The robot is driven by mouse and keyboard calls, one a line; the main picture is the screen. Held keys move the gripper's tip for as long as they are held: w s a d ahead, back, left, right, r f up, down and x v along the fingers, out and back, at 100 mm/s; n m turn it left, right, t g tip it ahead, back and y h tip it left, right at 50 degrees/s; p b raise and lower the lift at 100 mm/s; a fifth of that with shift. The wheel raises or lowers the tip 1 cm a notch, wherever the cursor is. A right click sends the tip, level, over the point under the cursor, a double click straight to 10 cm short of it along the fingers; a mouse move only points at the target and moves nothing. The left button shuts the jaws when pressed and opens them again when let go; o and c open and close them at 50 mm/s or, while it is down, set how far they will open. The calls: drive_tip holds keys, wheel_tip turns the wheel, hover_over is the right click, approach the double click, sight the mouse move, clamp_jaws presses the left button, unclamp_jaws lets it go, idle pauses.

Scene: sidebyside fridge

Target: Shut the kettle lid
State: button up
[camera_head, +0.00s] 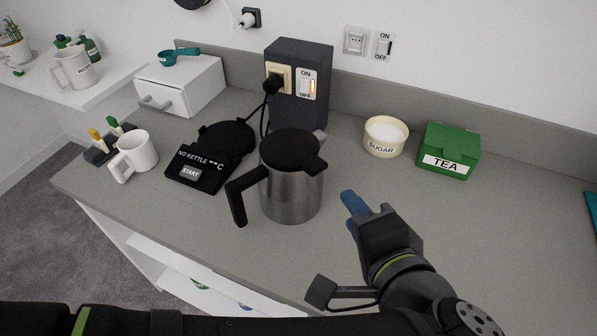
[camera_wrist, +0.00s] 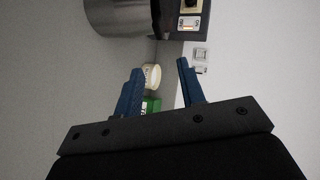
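The steel kettle (camera_head: 291,192) stands upright on the grey counter, with its black handle at the left. Its black lid (camera_head: 290,146) lies across the top and looks flat, with a dark tab at its right front. I cannot tell whether it is fully latched. My gripper (camera_head: 353,205) is to the right of the kettle, low over the counter and apart from it. In the wrist view my gripper (camera_wrist: 160,67) has its two blue fingers spread with nothing between them. The kettle's lower body (camera_wrist: 118,18) shows at the top there; its lid is out of that view.
The kettle base (camera_head: 205,170), reading "NO KETTLE", lies left of the kettle. A dark socket block (camera_head: 300,60) stands behind it. A sugar bowl (camera_head: 385,137) and a green tea box (camera_head: 448,150) are at the back right. A white mug (camera_head: 137,153) stands left.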

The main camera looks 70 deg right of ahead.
drive_tip(key=shift+s+a+r, duration=0.1)
drive_tip(key=shift+a, duration=0.05)
drive_tip(key=c, duration=0.6)
drive_tip(key=w+d+n+y, duration=0.1)
drive_tip(key=y, duration=0.1)
drive_tip(key=w+d+y, duration=0.1)
drive_tip(key=y, duration=0.1)
drive_tip(key=w+d+r+n+y, duration=0.1)
drive_tip(key=w+y, duration=0.1)
drive_tip(key=shift+d+n, duration=0.15)
drive_tip(key=shift+n, duration=0.15)
clamp_jaws()
drive_tip(key=g+y, duration=0.5)
drive_tip(key=g, duration=0.4)
approach(316, 165)
wheel_tip(316, 165, down, 7)
drive_tip(key=shift+r, duration=0.1)
